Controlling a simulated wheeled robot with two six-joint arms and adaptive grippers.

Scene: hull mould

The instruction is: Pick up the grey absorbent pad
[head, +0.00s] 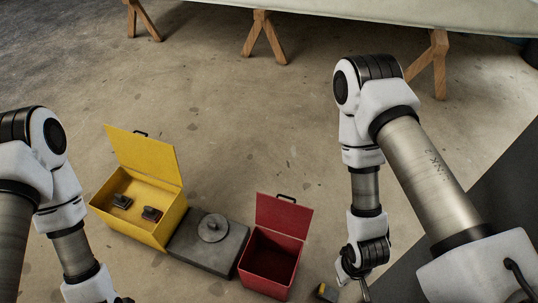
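No thing in the head view is clearly the grey absorbent pad. A small block (327,292) with dark grey and yellowish faces lies on the floor at the bottom edge; I cannot tell if it is the pad. A dark grey flat slab (192,249) lies between two boxes with a round grey disc (212,228) on top. My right gripper (354,287) points down just right of the small block, its fingers apart and nothing seen between them. My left gripper (122,300) is almost wholly cut off by the bottom edge.
An open yellow box (130,232) holds two small dark items (122,201) (151,214). An open red box (264,281) stands right of the slab, its inside dark. A pale hull (400,10) on wooden trestles (264,38) stands behind. The concrete floor between is clear.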

